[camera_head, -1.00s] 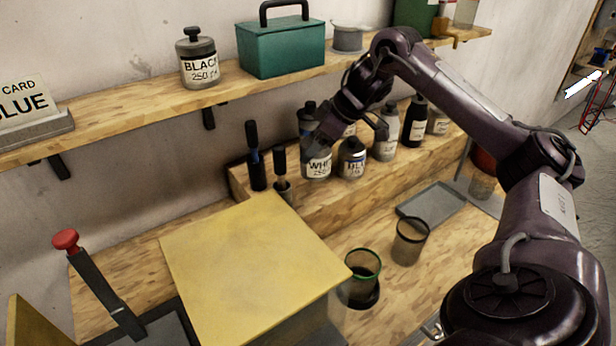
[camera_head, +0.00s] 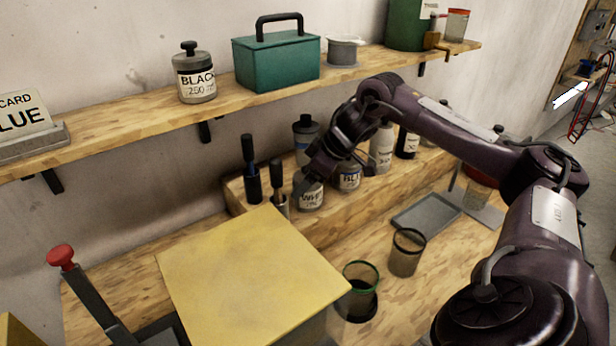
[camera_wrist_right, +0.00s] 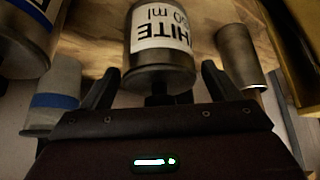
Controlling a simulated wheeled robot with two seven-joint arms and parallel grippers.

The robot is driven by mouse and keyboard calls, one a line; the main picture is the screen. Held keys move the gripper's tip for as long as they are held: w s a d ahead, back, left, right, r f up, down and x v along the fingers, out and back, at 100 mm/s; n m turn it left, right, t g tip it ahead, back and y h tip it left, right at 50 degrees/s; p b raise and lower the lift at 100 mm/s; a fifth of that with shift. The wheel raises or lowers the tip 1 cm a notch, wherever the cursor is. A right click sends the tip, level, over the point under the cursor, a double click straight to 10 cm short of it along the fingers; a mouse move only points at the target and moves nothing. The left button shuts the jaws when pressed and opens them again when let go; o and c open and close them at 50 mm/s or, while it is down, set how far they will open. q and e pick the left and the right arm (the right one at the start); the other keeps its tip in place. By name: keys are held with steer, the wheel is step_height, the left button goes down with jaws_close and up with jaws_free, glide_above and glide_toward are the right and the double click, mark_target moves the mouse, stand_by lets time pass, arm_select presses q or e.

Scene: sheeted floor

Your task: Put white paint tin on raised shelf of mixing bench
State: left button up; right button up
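The white paint tin (camera_head: 311,197) is upright, at the front of the row on the bench's raised step. In the right wrist view the same tin (camera_wrist_right: 161,60) appears upside down, its label reading WHITE and its lid knob towards my palm. My right gripper (camera_head: 334,178) reaches down over it. Its two fingers (camera_wrist_right: 161,82) stand wide apart on either side of the tin, near its lid edge; firm contact is not clear. The raised shelf (camera_head: 130,112) runs along the wall above. My left gripper is not in view.
A blue-labelled tin (camera_head: 348,178) stands close to the right of the white one. Brushes (camera_head: 277,180) stand to its left. The shelf holds a black tin (camera_head: 195,80) and a teal toolbox (camera_head: 276,62). Bare shelf shows left of the black tin.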

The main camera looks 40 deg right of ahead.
steer(key=shift+r, duration=0.2)
steer(key=shift+s+d+r, duration=0.15)
steer(key=shift+d+r, duration=0.05)
steer(key=v, duration=1.1)
steer(key=shift+s+r, duration=0.15)
